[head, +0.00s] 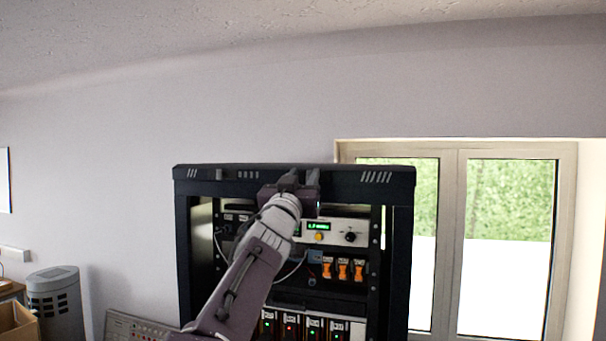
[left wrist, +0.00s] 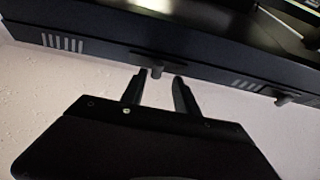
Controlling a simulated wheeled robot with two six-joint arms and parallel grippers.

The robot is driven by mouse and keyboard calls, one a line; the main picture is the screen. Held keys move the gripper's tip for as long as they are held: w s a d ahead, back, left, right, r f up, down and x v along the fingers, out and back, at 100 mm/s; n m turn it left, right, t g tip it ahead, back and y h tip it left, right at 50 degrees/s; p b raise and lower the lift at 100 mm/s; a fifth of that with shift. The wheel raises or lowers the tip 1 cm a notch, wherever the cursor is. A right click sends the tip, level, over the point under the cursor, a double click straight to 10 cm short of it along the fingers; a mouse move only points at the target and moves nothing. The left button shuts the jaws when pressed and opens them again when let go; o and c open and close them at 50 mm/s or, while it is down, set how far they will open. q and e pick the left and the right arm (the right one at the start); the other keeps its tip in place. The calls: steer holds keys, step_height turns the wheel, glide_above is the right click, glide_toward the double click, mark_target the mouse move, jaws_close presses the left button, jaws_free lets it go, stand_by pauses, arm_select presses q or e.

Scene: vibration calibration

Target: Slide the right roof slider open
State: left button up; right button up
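The black rack cabinet (head: 340,176) has a roof front strip with vent slots. The right roof slider's small dark knob (left wrist: 157,71) shows in the left wrist view, below a short dark slot. My left gripper (head: 302,178) is at the strip, right of its middle, and hides this knob in the head view. In the left wrist view its fingers (left wrist: 159,80) are open, one on each side of the knob, with the tips about level with it; contact is not visible. The other slider knob (head: 219,174) is farther left on the strip and also shows in the left wrist view (left wrist: 286,98).
Below the roof, the rack holds a unit with a green display (head: 319,227), orange switches (head: 343,270) and several lit modules. A window (head: 500,240) is at the right. The space above the rack is clear.

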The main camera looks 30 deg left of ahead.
arm_select(q)
steer(key=shift+w+a+f, duration=0.2)
steer(key=shift+w, duration=0.25)
steer(key=shift+d, duration=0.4)
steer(key=c, duration=0.7)
steer(key=shift+d+r, duration=0.1)
steer(key=shift+d, duration=0.2)
jaws_close()
steer(key=shift+a, duration=0.25)
